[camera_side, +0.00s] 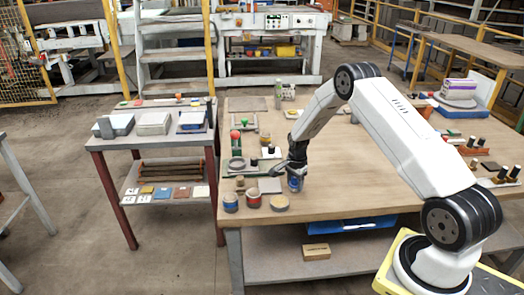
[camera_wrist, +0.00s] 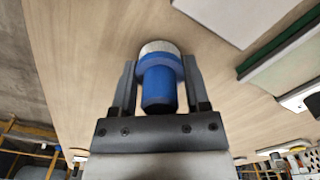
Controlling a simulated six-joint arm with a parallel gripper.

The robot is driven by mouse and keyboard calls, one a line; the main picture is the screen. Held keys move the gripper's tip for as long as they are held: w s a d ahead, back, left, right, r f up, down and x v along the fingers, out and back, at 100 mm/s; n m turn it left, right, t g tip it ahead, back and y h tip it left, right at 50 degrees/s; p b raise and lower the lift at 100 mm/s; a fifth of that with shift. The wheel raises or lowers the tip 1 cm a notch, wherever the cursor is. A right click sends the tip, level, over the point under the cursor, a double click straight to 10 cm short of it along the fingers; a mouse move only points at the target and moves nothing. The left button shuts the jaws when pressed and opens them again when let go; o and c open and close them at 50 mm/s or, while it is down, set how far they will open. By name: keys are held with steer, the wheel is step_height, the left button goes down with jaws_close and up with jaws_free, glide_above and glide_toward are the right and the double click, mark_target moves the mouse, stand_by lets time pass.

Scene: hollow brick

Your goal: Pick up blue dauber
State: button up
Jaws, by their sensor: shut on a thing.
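The blue dauber (camera_wrist: 158,88) has a blue cylindrical body and a pale, whitish round end. In the wrist view it sits between the two dark fingers of my gripper (camera_wrist: 160,70), which are shut on its blue part. The pale end points away from the palm. In the side view the dauber (camera_side: 295,184) shows as a small blue piece at the fingertips of my gripper (camera_side: 291,172), over the left part of the wooden table (camera_side: 345,185). I cannot tell whether it touches the tabletop.
A blue-sided pot (camera_side: 231,203), a red pot (camera_side: 253,200) and a tan-topped pot (camera_side: 280,203) stand at the table's front left edge. A green-red stand (camera_side: 236,142) is behind. The table's middle is clear.

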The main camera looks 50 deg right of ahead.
steer(key=shift+r, duration=0.4)
steer(key=s+a+r, duration=0.2)
steer(key=s+r, duration=0.3)
steer(key=s, duration=0.1)
steer(key=s+a+r, duration=0.3)
steer(key=s+r, duration=0.3)
steer(key=s, duration=0.1)
steer(key=shift+a+r, duration=0.2)
steer(key=shift+a, duration=0.05)
steer(key=o, duration=0.4)
steer(key=shift+c, duration=1.2)
